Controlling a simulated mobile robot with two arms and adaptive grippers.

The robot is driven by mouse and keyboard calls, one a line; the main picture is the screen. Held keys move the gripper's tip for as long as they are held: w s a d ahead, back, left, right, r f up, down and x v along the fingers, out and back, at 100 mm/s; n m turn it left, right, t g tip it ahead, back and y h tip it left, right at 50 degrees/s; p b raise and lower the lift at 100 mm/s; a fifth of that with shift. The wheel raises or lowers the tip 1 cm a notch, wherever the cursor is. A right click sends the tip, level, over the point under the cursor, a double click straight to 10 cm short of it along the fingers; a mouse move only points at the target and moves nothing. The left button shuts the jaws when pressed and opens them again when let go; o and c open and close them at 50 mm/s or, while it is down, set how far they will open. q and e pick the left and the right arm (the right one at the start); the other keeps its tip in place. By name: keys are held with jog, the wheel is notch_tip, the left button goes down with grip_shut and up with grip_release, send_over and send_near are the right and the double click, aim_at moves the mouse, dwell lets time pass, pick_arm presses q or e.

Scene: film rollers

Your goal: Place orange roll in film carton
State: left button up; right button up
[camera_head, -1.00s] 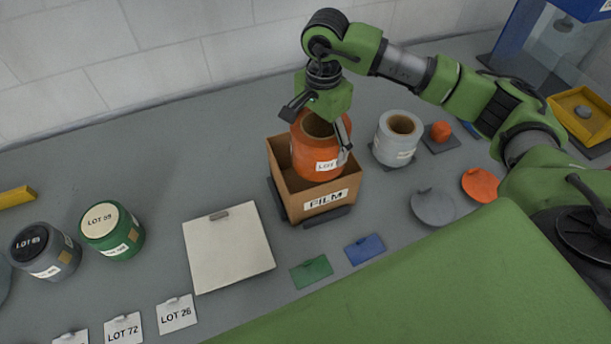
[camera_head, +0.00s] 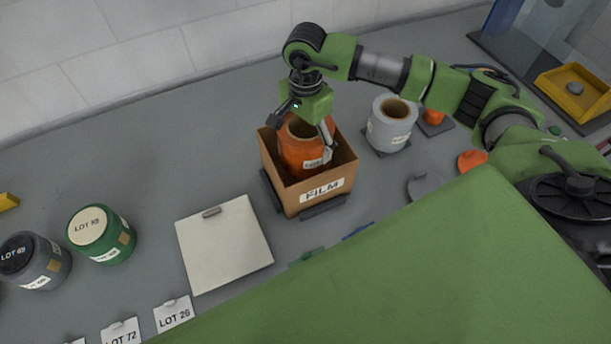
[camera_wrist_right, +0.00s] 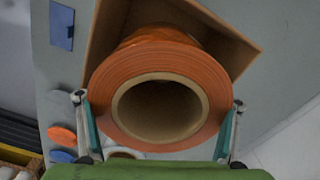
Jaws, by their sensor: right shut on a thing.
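The orange roll (camera_head: 292,153) stands upright inside the open cardboard film carton (camera_head: 320,190), its top still around the rim level. In the right wrist view the orange roll (camera_wrist_right: 112,85) faces the camera with its hollow core, and the carton (camera_wrist_right: 105,40) shows behind it. My right gripper (camera_head: 307,140) is at the top of the roll, with one finger on each side. It is shut on the roll, and its fingers (camera_wrist_right: 160,112) also flank it in the right wrist view. My left gripper is in no view.
A grey-white roll (camera_head: 391,125) stands just right of the carton. A flat cream board (camera_head: 224,247) lies left of the carton. My green body covers the lower right.

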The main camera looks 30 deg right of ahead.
notch_tip(320, 180, down, 9)
jog(key=p, duration=0.3)
jog(key=shift+f, duration=0.45)
jog(key=o, duration=2)
jog(key=shift+f, duration=0.15)
jog(key=shift+s, duration=0.1)
